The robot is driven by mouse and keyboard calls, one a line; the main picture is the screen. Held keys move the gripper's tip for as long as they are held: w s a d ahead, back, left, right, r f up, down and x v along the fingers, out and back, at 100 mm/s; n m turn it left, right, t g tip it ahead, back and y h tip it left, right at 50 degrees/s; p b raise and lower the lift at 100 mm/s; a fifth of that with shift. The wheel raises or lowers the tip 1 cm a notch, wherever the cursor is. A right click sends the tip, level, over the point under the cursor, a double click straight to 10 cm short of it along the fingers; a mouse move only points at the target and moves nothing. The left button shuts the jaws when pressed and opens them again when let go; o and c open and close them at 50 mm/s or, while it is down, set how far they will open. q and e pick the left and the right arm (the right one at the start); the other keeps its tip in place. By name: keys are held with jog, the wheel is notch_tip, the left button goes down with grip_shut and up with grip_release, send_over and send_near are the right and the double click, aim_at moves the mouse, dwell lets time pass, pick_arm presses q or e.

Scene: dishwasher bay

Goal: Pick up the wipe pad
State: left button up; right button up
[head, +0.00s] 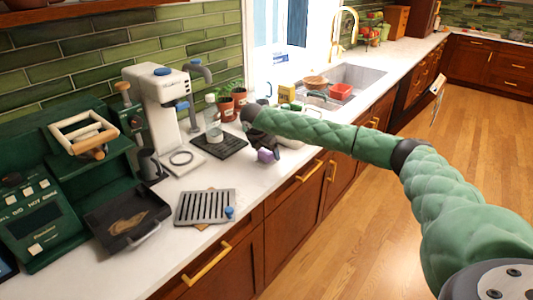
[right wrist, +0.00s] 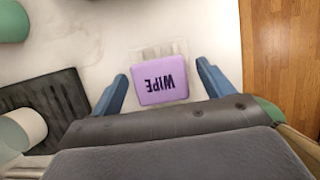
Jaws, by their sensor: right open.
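The wipe pad (right wrist: 160,82) is a purple block with the dark word WIPE on it. In the right wrist view it sits on a small, pale, partly clear holder (right wrist: 178,47) on the white counter. In the head view the wipe pad (head: 267,155) shows near the counter's front edge, just below the end of my right arm. My right gripper (right wrist: 162,75) is open, with one blue finger on each side of the wipe pad and a gap on both sides. I cannot tell its height above the pad. My left gripper does not show.
A black drip mat (head: 232,146) with a clear bottle (head: 212,120) stands left of the pad. A white coffee machine (head: 157,105), a slotted grey tray (head: 206,207) and a green machine (head: 45,215) are further left. Potted plants (head: 226,107) stand behind. The sink (head: 350,78) is beyond.

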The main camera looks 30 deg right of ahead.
jog(key=shift+f, duration=0.2)
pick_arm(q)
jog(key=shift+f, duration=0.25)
pick_arm(e)
jog(key=shift+c, duration=0.2)
jog(key=c, duration=1.1)
jog(key=shift+r, duration=0.1)
jog(key=shift+r, duration=0.25)
notch_tip(320, 180, up, 3)
jog(key=shift+f+b, duration=0.1)
jog(key=shift+b, duration=0.8)
pick_arm(q)
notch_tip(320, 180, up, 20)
jog(key=b, duration=0.3)
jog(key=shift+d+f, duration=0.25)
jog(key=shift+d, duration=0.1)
pick_arm(e)
jog(key=s+d+r, duration=0.6)
jog(key=s+r, duration=0.1)
jog(key=s, duration=0.2)
jog(key=shift+s+d+r, duration=0.15)
jog(key=shift+s+r, duration=0.15)
jog(key=shift+s, duration=0.1)
